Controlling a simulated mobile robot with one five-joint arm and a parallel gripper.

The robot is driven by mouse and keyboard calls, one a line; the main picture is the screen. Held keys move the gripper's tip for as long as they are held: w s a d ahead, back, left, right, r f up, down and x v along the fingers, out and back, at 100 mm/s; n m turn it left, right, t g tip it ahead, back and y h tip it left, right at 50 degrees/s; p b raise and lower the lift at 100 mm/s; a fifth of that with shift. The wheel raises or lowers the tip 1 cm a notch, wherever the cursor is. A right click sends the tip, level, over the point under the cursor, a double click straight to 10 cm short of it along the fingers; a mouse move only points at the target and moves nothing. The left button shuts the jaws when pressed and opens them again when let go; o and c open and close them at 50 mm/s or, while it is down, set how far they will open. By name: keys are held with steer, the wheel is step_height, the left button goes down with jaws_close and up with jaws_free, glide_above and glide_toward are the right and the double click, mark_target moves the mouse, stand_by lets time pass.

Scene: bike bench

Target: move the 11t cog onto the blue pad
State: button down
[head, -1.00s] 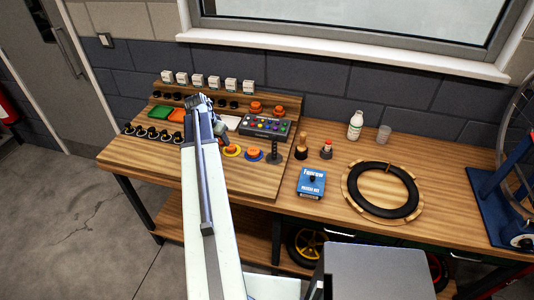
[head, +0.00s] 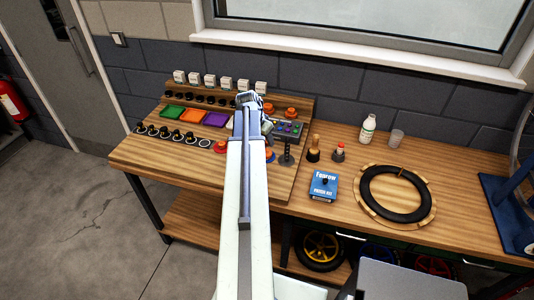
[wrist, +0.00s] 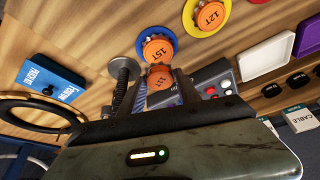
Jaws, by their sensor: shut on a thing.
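The orange 11T cog (wrist: 160,77) is between the jaws of my gripper (wrist: 159,88) in the wrist view, and the jaws are shut on it. In the head view my gripper (head: 250,98) is over the back of the bench, and my arm hides the cog. The blue pad (wrist: 141,38) is a round disc with an orange 15T cog (wrist: 158,48) on it, just beyond the held cog in the wrist picture. In the head view the blue pad (head: 271,155) shows partly behind my arm.
An orange 12T cog (wrist: 210,15) is on a yellow disc beside the blue pad. A dark upright post with a round base (head: 286,154) stands right of the blue pad. Front wood is clear.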

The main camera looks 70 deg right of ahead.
steer(key=w+a+m+g, duration=0.15)
steer(key=a+m, duration=0.25)
steer(key=a, duration=1.2)
steer(key=shift+y, duration=0.4)
steer(key=d, duration=1)
steer(key=s+d+f+b, duration=0.1)
steer(key=d, duration=0.4)
steer(key=shift+d, duration=0.1)
steer(key=shift+d+f, duration=0.15)
steer(key=shift+d, duration=0.5)
steer(key=f+b, duration=0.4)
steer(key=shift+a, duration=0.2)
steer(key=c, duration=0.9)
jaws_free()
steer(key=shift+r, duration=0.15)
steer(key=shift+o, duration=0.2)
